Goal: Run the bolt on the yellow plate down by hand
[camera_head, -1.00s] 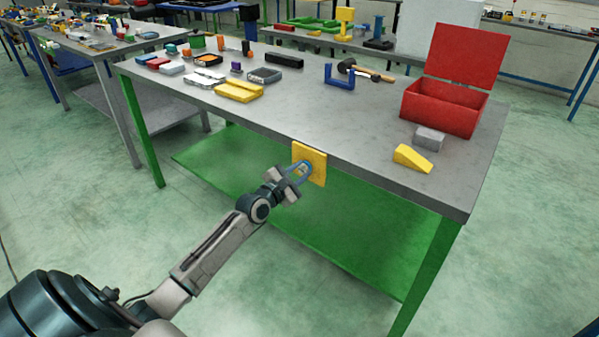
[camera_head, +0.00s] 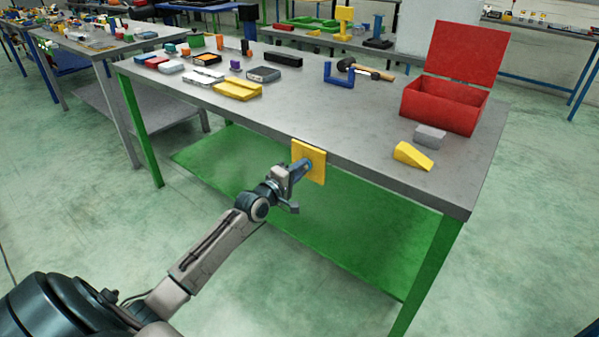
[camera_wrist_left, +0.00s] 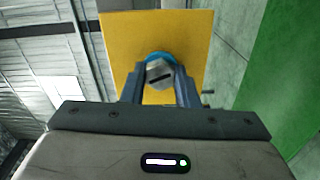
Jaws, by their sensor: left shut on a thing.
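The yellow plate (camera_head: 316,164) stands upright on the front edge of the grey workbench. It also fills the upper middle of the left wrist view (camera_wrist_left: 118,45). The bolt (camera_wrist_left: 159,75) has a grey hex head with a dark slot and a blue ring (camera_wrist_left: 155,57) behind it, against the plate. My left gripper (camera_head: 303,166) reaches the plate from the front. In the left wrist view its two fingers (camera_wrist_left: 160,85) stand on either side of the bolt head, shut on it. How far the bolt is in cannot be told. My right gripper is not in view.
The workbench (camera_head: 300,110) carries a red open box (camera_head: 440,107), a yellow wedge (camera_head: 412,157), a grey block (camera_head: 430,136), a blue bracket (camera_head: 339,78) and a hammer (camera_head: 368,71). A green lower shelf (camera_head: 350,235) lies under it. The floor in front is free.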

